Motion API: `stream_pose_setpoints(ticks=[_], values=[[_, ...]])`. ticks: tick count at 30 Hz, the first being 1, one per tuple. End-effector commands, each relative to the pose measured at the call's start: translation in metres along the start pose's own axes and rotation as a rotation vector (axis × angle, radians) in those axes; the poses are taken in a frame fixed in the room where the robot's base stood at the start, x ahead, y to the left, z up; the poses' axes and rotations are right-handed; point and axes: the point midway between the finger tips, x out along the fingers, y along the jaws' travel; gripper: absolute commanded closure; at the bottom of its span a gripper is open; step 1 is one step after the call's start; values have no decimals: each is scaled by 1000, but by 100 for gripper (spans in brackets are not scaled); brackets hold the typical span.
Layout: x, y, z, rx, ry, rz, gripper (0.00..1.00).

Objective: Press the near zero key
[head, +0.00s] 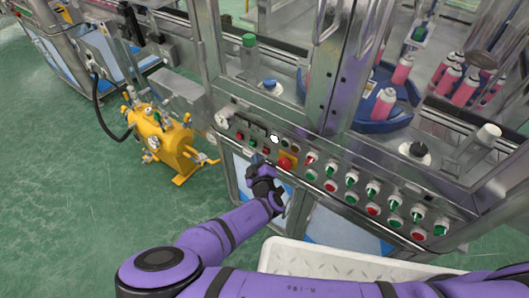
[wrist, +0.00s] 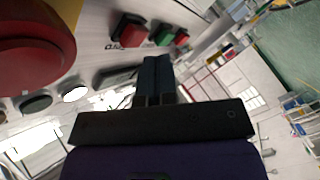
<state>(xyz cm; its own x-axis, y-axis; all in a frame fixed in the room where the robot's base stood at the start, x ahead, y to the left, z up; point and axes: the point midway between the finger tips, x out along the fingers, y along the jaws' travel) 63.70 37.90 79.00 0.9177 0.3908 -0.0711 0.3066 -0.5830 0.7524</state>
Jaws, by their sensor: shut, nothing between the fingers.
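My gripper (head: 263,172) is shut and empty in front of the control panel, just left of the red emergency stop (head: 285,162). In the wrist view its dark fingertips (wrist: 157,62) are together, pointing toward the panel. A red square key (wrist: 128,30) with a small dark label beside it lies beyond the fingertips. The label may read zero, but I cannot be sure. A green key (wrist: 163,35) and another red key (wrist: 181,37) sit beside it. In the head view, small red and green keys (head: 252,143) are up and left of my gripper. No contact is clear.
The emergency stop on its yellow plate also fills the wrist view's left edge (wrist: 35,50). A lit white button (head: 275,139) is above it. Several round red and green knobs (head: 351,178) continue right. A yellow pump (head: 160,138) stands left on the green floor.

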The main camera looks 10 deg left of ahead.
Motion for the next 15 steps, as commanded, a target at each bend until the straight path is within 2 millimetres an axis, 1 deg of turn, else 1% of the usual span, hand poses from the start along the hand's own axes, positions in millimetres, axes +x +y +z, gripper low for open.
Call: stream_pose_setpoints(ticks=[15], values=[[6,4,4,0,1,0,100]])
